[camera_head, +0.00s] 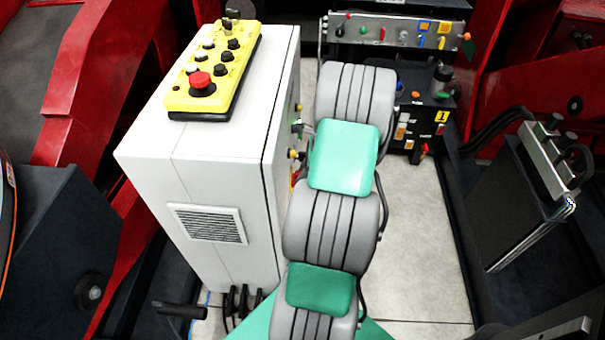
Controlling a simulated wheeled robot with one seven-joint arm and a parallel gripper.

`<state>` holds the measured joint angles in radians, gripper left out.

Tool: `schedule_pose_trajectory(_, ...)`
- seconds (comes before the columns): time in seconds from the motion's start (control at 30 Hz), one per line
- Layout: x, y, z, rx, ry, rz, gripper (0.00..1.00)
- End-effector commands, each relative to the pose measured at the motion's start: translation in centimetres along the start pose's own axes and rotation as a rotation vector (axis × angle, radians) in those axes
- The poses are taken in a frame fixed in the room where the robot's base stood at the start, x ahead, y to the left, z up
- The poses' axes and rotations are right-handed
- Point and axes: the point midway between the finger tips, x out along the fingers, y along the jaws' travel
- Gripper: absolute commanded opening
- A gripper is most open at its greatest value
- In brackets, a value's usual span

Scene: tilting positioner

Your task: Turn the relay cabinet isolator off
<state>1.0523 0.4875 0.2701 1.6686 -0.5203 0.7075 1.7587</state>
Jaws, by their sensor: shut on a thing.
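The white cabinet (215,150), which looks like the relay cabinet, stands left of centre with a vent grille on its front. Its right side is seen at a steep slant and carries several small coloured controls. A red and yellow piece (294,178) low on that side may be the isolator; my arm partly covers it, and its position cannot be read. My grey and green arm rises from the bottom edge close along the cabinet's right side. My gripper cannot be made out; it seems hidden behind the arm.
A yellow control box (213,75) with a red mushroom button lies on the cabinet. Behind my arm are a grey switch panel (380,31) and a black control box (425,90). Red machinery stands on both sides. Pale floor (420,240) is clear right of my arm.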

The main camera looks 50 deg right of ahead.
Motion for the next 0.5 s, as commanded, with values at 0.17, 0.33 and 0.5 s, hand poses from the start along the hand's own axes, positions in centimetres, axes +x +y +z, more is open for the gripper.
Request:
schedule_pose_trajectory(0.17, 0.05, 0.19, 0.00, -0.008, -0.001, -0.018, 0.00)
schedule_pose_trajectory(0.33, 0.03, 0.44, 0.02, -0.031, -0.001, -0.077, 0.00)
schedule_pose_trajectory(0.5, 0.12, 0.87, -0.03, -0.075, -0.001, -0.182, 0.00)
